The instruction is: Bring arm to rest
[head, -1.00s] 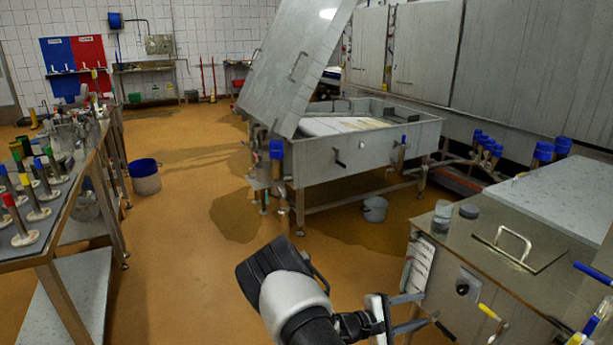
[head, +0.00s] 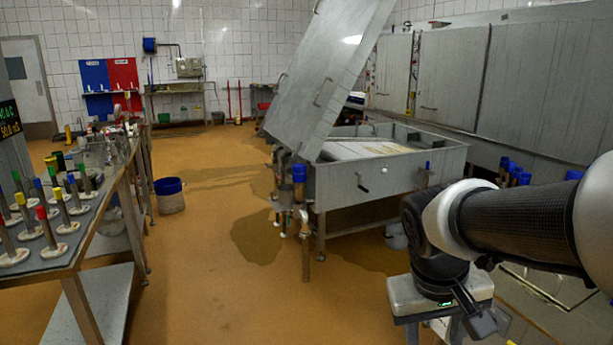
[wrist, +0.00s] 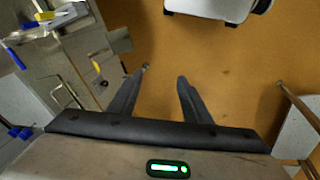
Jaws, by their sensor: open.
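My gripper (wrist: 164,76) is open in the wrist view. Its two dark fingers are spread apart over the tan floor (wrist: 158,45), with nothing between them. In the head view my arm reaches in from the right edge, and the pale hand hangs at its end with the fingers pointing down. The lower part of the fingers is cut off by the bottom edge of the picture. The hand is in front of the steel counter on the right, and it and the arm hide much of that counter.
A steel bench (head: 70,268) with several colour-topped mould tools stands at left. A blue-rimmed bucket (head: 170,196) is on the floor. A steel vat (head: 340,185) with a raised lid (head: 328,75) stands ahead. The steel counter (wrist: 72,72) is close beside my gripper.

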